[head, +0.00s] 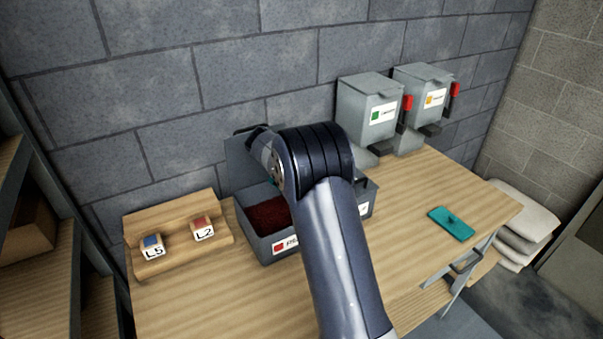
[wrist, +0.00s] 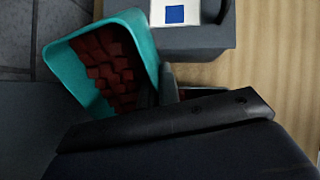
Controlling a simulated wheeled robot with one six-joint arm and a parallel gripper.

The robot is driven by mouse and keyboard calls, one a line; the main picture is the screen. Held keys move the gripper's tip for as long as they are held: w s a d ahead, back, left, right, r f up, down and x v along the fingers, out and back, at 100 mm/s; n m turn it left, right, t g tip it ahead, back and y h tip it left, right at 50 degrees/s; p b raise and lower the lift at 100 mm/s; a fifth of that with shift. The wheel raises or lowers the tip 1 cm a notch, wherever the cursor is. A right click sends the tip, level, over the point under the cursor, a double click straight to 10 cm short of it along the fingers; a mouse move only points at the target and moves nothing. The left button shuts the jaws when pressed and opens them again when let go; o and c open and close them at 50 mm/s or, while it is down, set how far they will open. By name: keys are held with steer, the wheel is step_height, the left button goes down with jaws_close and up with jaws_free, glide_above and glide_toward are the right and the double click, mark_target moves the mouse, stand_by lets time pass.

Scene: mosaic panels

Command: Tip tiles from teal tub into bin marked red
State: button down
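The teal tub (wrist: 151,48) holds dark red tiles (wrist: 108,68) in the wrist view. My gripper (wrist: 167,85) is shut on the tub's near rim. In the head view only a sliver of teal (head: 273,182) shows behind my arm, above the grey bins, and the fingers are hidden. I cannot tell how far the tub is tilted. The grey bin marked red (head: 250,236) stands on the bench, with a red square on its label and dark red tiles (head: 268,214) inside.
A bin with a blue label (wrist: 226,35) stands beside the tub in the wrist view. A wooden rack (head: 178,215) with blocks L5 and L2 is left of the red bin. Two lidded dispensers (head: 370,92) stand at the back right. A teal lid (head: 452,223) lies on clear bench.

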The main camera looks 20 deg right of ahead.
steer(key=shift+s+a+t+h, duration=0.15)
steer(key=shift+a+t+h, duration=0.35)
steer(key=shift+h, duration=0.4)
steer(key=shift+s+a+h+b, duration=0.1)
steer(key=shift+a+h+b, duration=0.1)
steer(key=shift+h+b, duration=0.25)
steer(key=shift+a+r+t+h+b, duration=0.15)
steer(key=shift+t+h+b, duration=0.15)
steer(key=shift+b, duration=0.4)
steer(key=shift+s+a+r+t+h+b, duration=0.25)
steer(key=shift+h+b, duration=0.25)
steer(key=shift+b, duration=1)
steer(key=shift+s+a+r+t+h+b, duration=0.15)
steer(key=shift+a+t+h+b, duration=0.2)
steer(key=shift+b, duration=1.15)
